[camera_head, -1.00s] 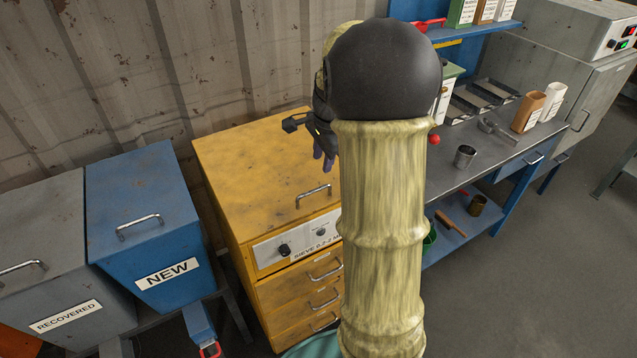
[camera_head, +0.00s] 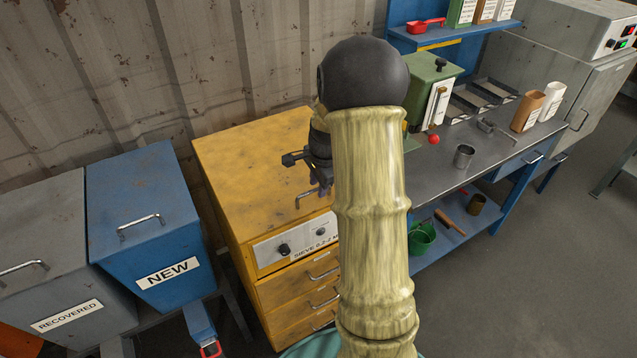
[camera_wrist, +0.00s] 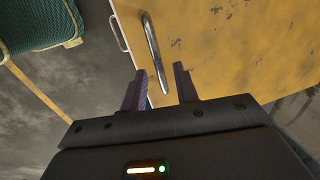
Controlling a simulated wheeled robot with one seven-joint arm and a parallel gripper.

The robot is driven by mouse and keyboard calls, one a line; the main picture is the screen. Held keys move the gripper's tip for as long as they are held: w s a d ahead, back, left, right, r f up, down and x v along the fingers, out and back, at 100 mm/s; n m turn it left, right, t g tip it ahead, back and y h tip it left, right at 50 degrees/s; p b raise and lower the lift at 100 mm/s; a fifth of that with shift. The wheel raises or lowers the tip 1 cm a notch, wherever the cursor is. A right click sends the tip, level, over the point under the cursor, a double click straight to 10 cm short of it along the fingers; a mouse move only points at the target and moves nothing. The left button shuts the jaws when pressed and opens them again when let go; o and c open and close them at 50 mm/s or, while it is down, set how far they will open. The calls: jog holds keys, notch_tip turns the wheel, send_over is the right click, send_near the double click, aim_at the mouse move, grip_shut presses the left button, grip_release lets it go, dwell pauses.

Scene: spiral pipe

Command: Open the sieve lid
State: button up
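The yellow sieve cabinet (camera_head: 270,220) stands left of my arm in the head view, labelled SIEVE on its front panel. Its flat yellow lid (camera_head: 247,165) lies closed on top, with a metal bar handle (camera_head: 305,198) near the front edge. My gripper (camera_head: 322,190) is above the lid, beside the handle, partly hidden by my arm. In the wrist view the lid (camera_wrist: 235,45) fills the right side. The handle (camera_wrist: 155,52) runs toward the gap between the two fingers of my gripper (camera_wrist: 160,84). The fingers are apart, and the handle's near end shows between them.
A blue NEW bin (camera_head: 140,225) and a grey RECOVERED bin (camera_head: 60,260) stand to the left. A corrugated wall (camera_head: 190,60) rises behind the cabinet.

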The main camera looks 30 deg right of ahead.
grip_shut()
jog(key=shift+r, duration=0.1)
